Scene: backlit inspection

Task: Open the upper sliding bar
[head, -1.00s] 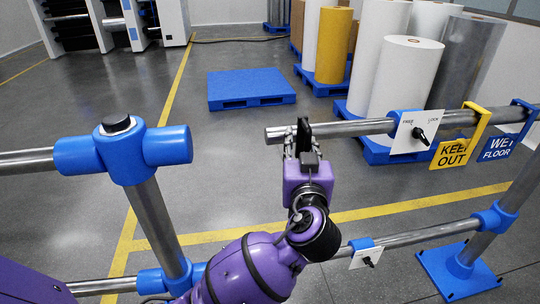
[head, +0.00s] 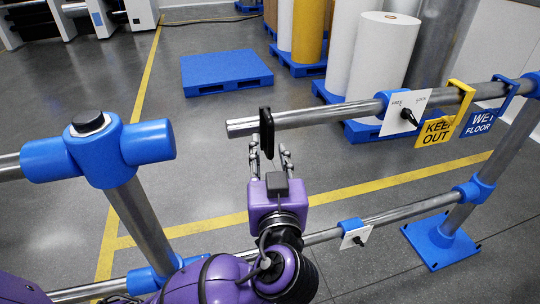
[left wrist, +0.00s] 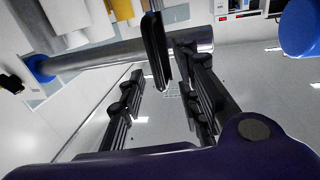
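The upper sliding bar (head: 320,115) is a grey metal tube. Its left end hangs free, apart from the blue socket (head: 150,140) on the left post. A black upright handle (head: 266,132) sits near that end. My left gripper (head: 270,152) is open just below the bar, fingers spread and empty. In the left wrist view the black handle (left wrist: 157,48) appears between the open fingers (left wrist: 162,72); whether they touch it I cannot tell. A white plate marked FREE and LOCK with a black knob (head: 408,116) sits near the blue collar. My right gripper is out of view.
A lower bar (head: 400,215) with its own white plate (head: 354,234) runs below. KEEP OUT (head: 436,131) and WET FLOOR (head: 481,123) signs hang at right. The right post stands on a blue base (head: 440,240). Beyond are rolls and a blue pallet (head: 227,72).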

